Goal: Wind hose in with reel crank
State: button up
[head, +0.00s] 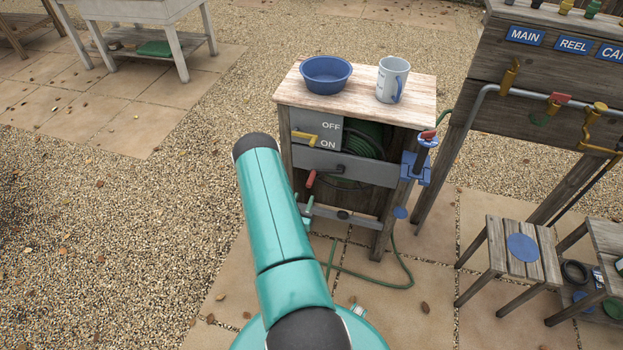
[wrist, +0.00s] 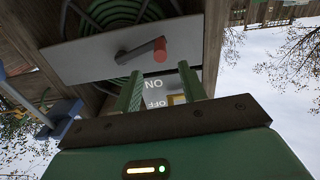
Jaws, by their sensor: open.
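The reel crank has a dark arm and a red handle (head: 310,179) on the grey front bar (head: 357,166) of a wooden cabinet. The crank handle also shows in the wrist view (wrist: 160,50). Behind the bar, the green hose (head: 370,140) is coiled in the cabinet, and a length of hose lies on the paving (head: 388,286). In the wrist view my gripper (wrist: 158,72) is open and empty, its green fingers pointing toward the cabinet front. The red handle shows just beyond the fingertips, between them in the picture. My arm mostly hides the gripper in the head view.
A yellow lever (head: 306,137) sits by the ON/OFF plate above the crank. A blue bowl (head: 326,73) and mug (head: 392,80) stand on the cabinet top. A blue clamp (head: 417,166) is on its right side. A small stool (head: 505,258) stands right; gravel lies left.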

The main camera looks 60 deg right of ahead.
aim_at(314, 172)
jog(key=d, duration=0.3)
jog(key=w+d, duration=0.1)
jog(key=d, duration=0.7)
jog(key=shift+w, duration=0.4)
grip_shut()
